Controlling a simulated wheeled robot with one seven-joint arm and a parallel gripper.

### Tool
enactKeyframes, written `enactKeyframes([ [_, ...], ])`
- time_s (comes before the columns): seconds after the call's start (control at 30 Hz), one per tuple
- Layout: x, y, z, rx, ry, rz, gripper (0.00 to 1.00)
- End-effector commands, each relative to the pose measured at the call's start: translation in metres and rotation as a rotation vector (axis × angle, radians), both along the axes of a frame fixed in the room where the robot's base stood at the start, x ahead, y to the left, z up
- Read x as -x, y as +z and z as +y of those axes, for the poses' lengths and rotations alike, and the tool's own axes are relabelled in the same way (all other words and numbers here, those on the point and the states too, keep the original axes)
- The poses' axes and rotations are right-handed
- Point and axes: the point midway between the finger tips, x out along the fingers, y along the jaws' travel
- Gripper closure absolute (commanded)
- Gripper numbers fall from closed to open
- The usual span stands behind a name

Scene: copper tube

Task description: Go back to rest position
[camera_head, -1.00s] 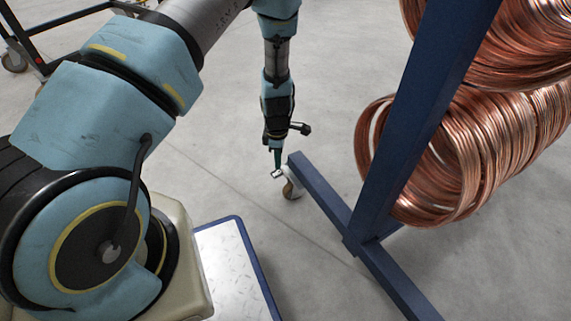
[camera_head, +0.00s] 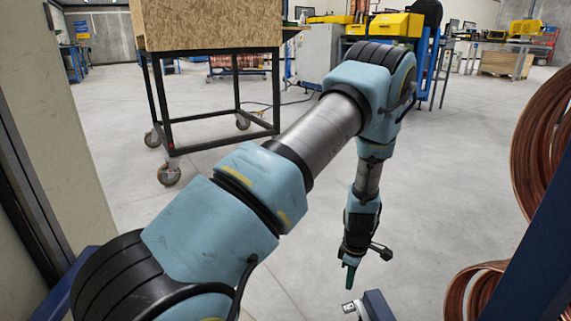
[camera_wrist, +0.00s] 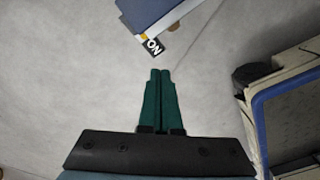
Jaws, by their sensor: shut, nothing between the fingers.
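My gripper (camera_head: 350,272) hangs pointing down at the end of my bent arm in the head view. Its green fingers are together with nothing between them; they also show side by side in the wrist view (camera_wrist: 160,75). Below the fingertips is the end of the blue rack's foot (camera_head: 378,306), with a metal caster bracket (camera_head: 352,308) beside it.
Copper tube coils (camera_head: 545,130) hang on the blue rack at the right. A wheeled black-framed cart (camera_head: 208,122) bears a wooden box (camera_head: 205,25) at the back left. A pale wall or panel (camera_head: 45,120) stands at the left edge. Yellow machines (camera_head: 385,25) are farther back. Open grey floor lies between.

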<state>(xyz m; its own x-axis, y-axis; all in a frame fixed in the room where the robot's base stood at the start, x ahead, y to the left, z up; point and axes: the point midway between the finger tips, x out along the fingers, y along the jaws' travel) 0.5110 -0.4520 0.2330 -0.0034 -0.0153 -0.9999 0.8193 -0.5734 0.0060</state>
Motion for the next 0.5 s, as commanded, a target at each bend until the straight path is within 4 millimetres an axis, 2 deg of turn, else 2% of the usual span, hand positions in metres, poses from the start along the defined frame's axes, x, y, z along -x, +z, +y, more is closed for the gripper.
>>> enactKeyframes([
  [0.03, -0.011, 0.025, 0.010, 0.015, -0.031, -0.006, 1.00],
  [0.23, -0.033, 0.125, 0.071, 0.055, -0.266, -0.029, 1.00],
  [0.37, -0.034, 0.183, 0.120, 0.064, -0.435, -0.059, 1.00],
  [0.5, -0.021, 0.238, 0.174, 0.051, -0.616, -0.096, 1.00],
])
